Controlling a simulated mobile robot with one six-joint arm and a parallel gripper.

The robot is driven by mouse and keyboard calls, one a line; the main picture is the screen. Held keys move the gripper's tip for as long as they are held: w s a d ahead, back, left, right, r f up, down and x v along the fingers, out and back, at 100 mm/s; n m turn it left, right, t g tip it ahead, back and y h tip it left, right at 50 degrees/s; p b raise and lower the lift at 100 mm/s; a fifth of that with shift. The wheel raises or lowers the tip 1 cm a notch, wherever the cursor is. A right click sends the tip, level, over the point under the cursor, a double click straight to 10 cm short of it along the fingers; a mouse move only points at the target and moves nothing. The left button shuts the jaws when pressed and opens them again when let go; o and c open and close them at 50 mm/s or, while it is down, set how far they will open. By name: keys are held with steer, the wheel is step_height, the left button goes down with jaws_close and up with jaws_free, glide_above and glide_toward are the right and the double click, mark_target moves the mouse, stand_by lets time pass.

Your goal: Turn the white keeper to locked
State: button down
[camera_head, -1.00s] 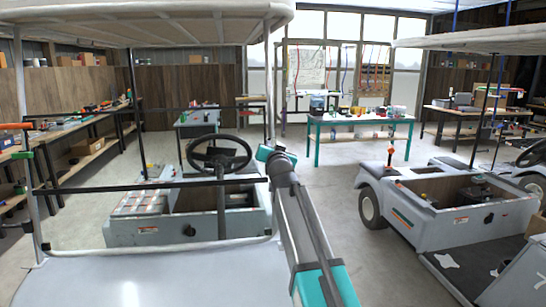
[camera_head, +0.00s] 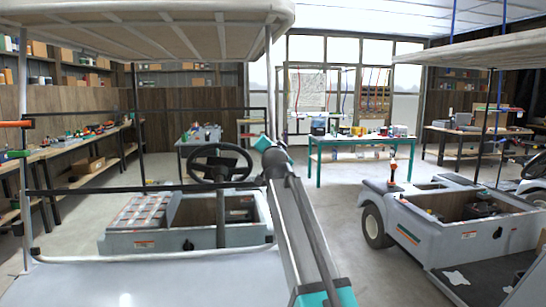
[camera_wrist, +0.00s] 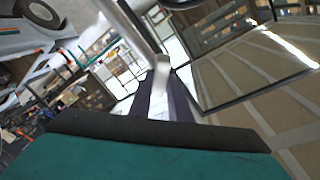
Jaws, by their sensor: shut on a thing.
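The white keeper (camera_wrist: 159,87) shows in the wrist view as a small pale, blurred piece between my gripper's dark fingers, at the foot of a grey post (camera_wrist: 132,22). My gripper (camera_wrist: 160,97) is shut on it. Whether the keeper stands at locked or unlocked cannot be told. In the head view, my arm reaches up to the cart's right roof post (camera_head: 270,85). The fingers and keeper cannot be made out there.
The cart roof (camera_head: 150,20) hangs overhead, with a steering wheel (camera_head: 219,163) below and a dark crossbar (camera_head: 130,187) in front. An orange handle (camera_head: 15,124) sticks out at the left. A second cart (camera_head: 450,220) stands at right; open floor lies between.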

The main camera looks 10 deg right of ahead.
steer(key=shift+w+a+r+m+g+h+b, duration=0.1)
steer(key=shift+r+m+g+h+b, duration=0.15)
steer(key=shift+m+b, duration=1.25)
steer(key=shift+a+r+m+g+b, duration=0.1)
steer(key=shift+m+g+b, duration=0.25)
steer(key=shift+m+b, duration=1.2)
steer(key=shift+w+a+r+m+g+h+b, duration=0.1)
steer(key=shift+r+m+g+h+b, duration=0.15)
steer(key=shift+m+b, duration=1.25)
steer(key=shift+m+p, duration=0.45)
steer(key=shift+m, duration=0.1)
steer(key=c, duration=1.6)
jaws_free()
steer(key=shift+d, duration=0.1)
steer(key=shift+c, duration=0.2)
steer(key=shift+s, duration=0.15)
steer(key=v, duration=1.3)
steer(key=shift+s, duration=0.3)
steer(key=shift+r, duration=0.1)
